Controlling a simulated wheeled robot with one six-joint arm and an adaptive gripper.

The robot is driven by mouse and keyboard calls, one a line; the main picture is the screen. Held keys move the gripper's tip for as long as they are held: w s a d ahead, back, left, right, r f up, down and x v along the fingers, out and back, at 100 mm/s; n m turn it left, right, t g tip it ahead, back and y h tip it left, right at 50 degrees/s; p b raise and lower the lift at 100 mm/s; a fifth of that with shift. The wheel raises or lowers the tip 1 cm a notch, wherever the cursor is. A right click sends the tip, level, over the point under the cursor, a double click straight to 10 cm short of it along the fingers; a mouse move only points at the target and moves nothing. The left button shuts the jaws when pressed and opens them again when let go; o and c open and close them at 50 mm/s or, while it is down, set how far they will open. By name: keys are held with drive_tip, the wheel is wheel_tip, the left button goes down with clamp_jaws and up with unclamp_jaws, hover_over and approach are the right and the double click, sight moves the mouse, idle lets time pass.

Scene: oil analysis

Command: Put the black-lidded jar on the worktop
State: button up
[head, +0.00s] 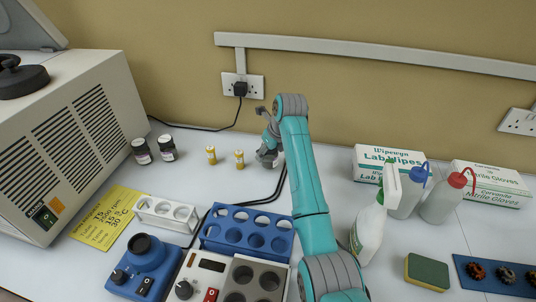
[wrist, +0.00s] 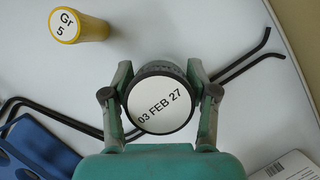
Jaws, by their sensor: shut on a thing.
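My gripper (wrist: 160,100) is shut on a jar (wrist: 160,104) with a dark-rimmed round lid and a white top label reading "03 FEB 27". One finger presses on each side of the lid; the jar's body is hidden beneath it. In the head view my gripper (head: 268,153) is low over the white worktop (head: 335,190), behind the blue rack, and largely hides the jar. I cannot tell whether the jar touches the worktop.
Two yellow containers (head: 211,155) (head: 239,159) stand left of my gripper; one, labelled "Gr 5", shows in the wrist view (wrist: 80,26). A blue rack (head: 247,232) is in front, bottles (head: 368,231) and boxes (head: 387,160) at right.

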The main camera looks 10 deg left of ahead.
drive_tip(key=shift+f, duration=0.45)
drive_tip(key=shift+f, duration=0.1)
drive_tip(key=o, duration=1.3)
drive_tip(key=v, duration=1.2)
drive_tip(key=shift+w+a, duration=0.1)
drive_tip(key=shift+a, duration=0.05)
